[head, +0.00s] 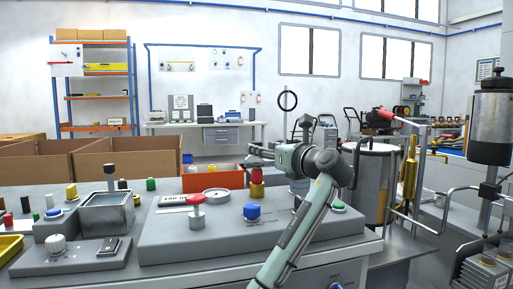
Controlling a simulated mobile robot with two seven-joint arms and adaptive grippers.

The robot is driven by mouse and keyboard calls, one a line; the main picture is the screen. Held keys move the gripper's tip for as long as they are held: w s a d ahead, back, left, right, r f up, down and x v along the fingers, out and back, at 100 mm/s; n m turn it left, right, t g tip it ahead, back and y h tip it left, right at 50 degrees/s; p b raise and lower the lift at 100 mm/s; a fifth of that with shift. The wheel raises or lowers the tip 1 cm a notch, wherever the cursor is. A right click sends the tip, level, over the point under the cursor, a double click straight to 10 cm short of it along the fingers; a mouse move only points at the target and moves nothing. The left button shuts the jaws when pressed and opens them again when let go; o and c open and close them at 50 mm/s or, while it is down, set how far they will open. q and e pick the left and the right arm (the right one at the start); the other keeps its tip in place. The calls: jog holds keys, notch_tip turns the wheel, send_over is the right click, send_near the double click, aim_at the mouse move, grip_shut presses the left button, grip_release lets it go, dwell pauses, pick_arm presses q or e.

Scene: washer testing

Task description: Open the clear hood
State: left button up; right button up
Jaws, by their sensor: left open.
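I cannot pick out the clear hood with certainty. A bent metal bar handle (421,219) stands right of centre, in front of a large drum (372,183); whether it belongs to a clear panel I cannot tell. My left gripper (256,156) is at the centre, above the grey test console and pointing left. It is open, and no held object shows in it. It is well to the left of the handle and apart from it. My arm hides part of the console and the area behind it. My right gripper does not show.
The grey console (165,248) carries several coloured buttons and a red knob (196,199). Brown boxes (126,158) and an orange bin (212,179) stand behind it. A dark metal cylinder (492,125) stands at the right edge. A yellow tray (9,247) is at the left edge.

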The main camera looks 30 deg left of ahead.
pick_arm(q)
jog(key=shift+x, duration=2.15)
grip_shut()
